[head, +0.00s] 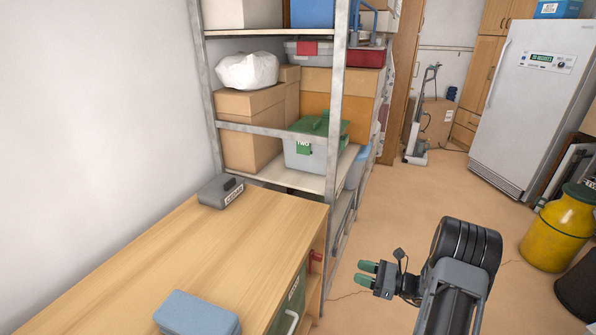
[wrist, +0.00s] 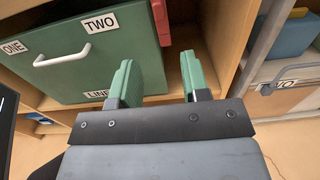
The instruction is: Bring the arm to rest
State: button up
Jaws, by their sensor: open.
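My gripper (head: 367,273) is held out over the floor to the right of the wooden workbench (head: 150,262), with its green fingertips pointing left toward the bench. In the wrist view my gripper (wrist: 160,75) shows two green fingers set apart with nothing between them. Beyond the fingers is a green drawer front (wrist: 60,60) with a white handle and labels reading ONE, TWO and partly LINE. The fingers overlap the drawer and an open wooden shelf space in that view; I cannot tell the exact gap.
A grey box (head: 220,191) and a blue-grey case (head: 197,314) lie on the bench. A metal shelf rack (head: 335,120) stands behind it. A yellow canister (head: 560,228) and a white refrigerator (head: 528,100) stand at the right. The floor (head: 425,190) between is clear.

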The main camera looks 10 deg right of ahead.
jog(key=s+a+f+n+g+h, duration=0.1)
jog(key=s+a+f+n+g, duration=0.15)
jog(key=s+g, duration=0.25)
jog(key=s+a+r+n+g+h+p, duration=0.35)
jog(key=s+r+n+g, duration=0.2)
jog(key=n, duration=0.25)
jog(key=s+a+r+n+t+h+p, duration=0.2)
jog(key=r+n, duration=0.5)
jog(key=r, duration=0.5)
jog(key=s+a+r+n+t+h+p, duration=0.2)
jog(key=r+n+h+p, duration=0.4)
jog(key=r, duration=0.7)
jog(key=shift+s+a+r+n+h, duration=0.25)
jog(key=shift+s+a+n+h, duration=0.4)
jog(key=shift+s+a+h, duration=0.5)
jog(key=shift+w+d, duration=0.1)
jog(key=shift+w, duration=0.15)
jog(key=shift+c, duration=0.4)
jog(key=shift+s, duration=0.1)
